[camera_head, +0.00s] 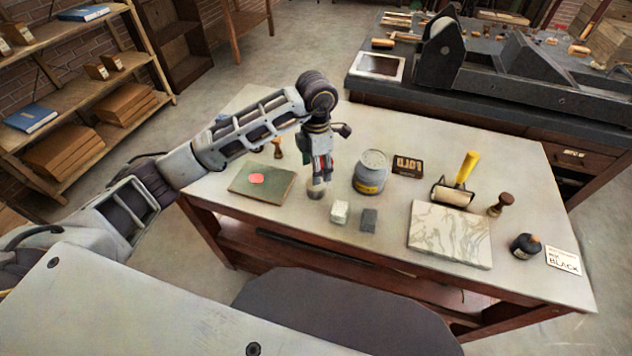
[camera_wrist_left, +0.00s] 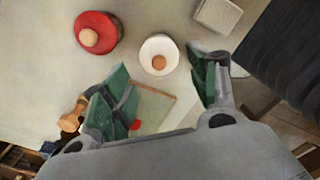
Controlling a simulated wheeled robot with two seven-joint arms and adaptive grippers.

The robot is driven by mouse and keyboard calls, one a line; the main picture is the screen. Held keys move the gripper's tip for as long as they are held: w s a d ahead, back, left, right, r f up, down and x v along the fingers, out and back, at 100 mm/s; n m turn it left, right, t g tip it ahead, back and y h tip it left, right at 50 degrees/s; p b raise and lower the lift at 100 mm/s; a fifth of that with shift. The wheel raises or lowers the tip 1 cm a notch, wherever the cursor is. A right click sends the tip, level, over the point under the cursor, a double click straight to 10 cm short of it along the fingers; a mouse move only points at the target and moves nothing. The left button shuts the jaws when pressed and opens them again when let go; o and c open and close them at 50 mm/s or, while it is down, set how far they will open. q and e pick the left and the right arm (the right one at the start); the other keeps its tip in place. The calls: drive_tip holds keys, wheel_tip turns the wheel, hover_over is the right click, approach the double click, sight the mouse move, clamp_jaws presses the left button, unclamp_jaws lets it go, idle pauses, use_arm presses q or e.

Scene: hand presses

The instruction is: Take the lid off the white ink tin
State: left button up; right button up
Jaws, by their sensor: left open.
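The white ink tin (camera_wrist_left: 160,55) stands on the table with its pale round lid on and a wooden knob on top. In the head view the white tin (camera_head: 316,191) is partly hidden below my left gripper (camera_head: 321,172). In the left wrist view my left gripper (camera_wrist_left: 160,80) is open and empty, its green-padded fingers apart on either side of the tin's line. A red tin (camera_wrist_left: 97,32) with a similar knob stands beside the white one; in the head view it is mostly hidden behind the gripper. My right gripper is not in view.
A green slab (camera_head: 252,186) with a red patch lies left of the white tin. A pale block (camera_head: 340,212), a grey block (camera_head: 369,219) and a grey can (camera_head: 370,178) stand to the right.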

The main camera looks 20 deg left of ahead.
use_arm(q)
drive_tip(key=shift+f, duration=0.65)
wheel_tip(320, 180, down, 3)
drive_tip(key=shift+a+r, duration=0.1)
drive_tip(key=shift+r, duration=0.1)
drive_tip(key=shift+f, duration=0.45)
drive_tip(key=shift+c, duration=0.2)
drive_tip(key=c, duration=1.2)
drive_tip(key=shift+c, duration=0.2)
wheel_tip(320, 180, up, 8)
drive_tip(key=shift+w+r, duration=0.1)
drive_tip(key=shift+r, duration=0.9)
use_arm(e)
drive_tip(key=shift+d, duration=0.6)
